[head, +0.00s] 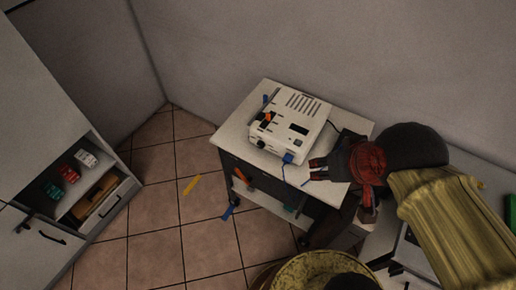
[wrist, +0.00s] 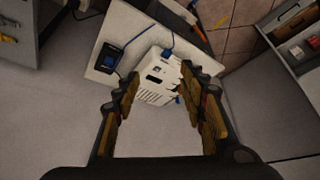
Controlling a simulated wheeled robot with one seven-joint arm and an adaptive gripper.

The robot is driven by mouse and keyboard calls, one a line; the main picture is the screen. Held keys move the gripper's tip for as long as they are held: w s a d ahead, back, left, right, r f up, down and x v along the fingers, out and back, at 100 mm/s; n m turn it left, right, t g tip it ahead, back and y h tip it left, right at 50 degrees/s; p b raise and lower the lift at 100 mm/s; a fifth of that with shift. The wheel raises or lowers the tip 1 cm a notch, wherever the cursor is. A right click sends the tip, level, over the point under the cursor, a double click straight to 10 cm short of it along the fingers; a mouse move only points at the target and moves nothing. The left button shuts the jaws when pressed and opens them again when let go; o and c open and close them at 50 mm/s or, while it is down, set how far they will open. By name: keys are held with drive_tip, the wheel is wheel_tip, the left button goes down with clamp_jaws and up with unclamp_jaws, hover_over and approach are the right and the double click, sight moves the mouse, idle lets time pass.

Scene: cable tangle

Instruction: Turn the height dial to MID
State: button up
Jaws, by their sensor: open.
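A white box-shaped device (head: 291,122) with top vents and a dark display stands on a small table. A round black knob (head: 261,144) is on its front face; I cannot read any markings or tell whether this is the height dial. My gripper (head: 317,170) is open and empty at the table's right side, its fingers pointing left, apart from the knob. In the wrist view the white device (wrist: 153,78) shows beyond and between the open fingers (wrist: 159,80); the knob cannot be made out there.
The tabletop (head: 237,118) has clear room at its left. A blue plug (head: 288,158) with a cable sits at the device's front. A dark blue-screened unit (wrist: 111,57) lies on the table.

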drive_tip(key=w+a+f+n+g, duration=0.1)
drive_tip(key=a+f+n+g, duration=0.25)
drive_tip(key=a+f, duration=0.45)
drive_tip(key=n+t+h, duration=1)
drive_tip(key=n+t, duration=0.3)
drive_tip(key=n, duration=2)
approach(259, 146)
drive_tip(key=w, duration=0.1)
drive_tip(key=x, duration=0.3)
drive_tip(key=b+x, duration=0.1)
drive_tip(key=x, duration=0.3)
drive_tip(key=shift+d+f, duration=0.2)
drive_tip(key=shift+d, duration=0.15)
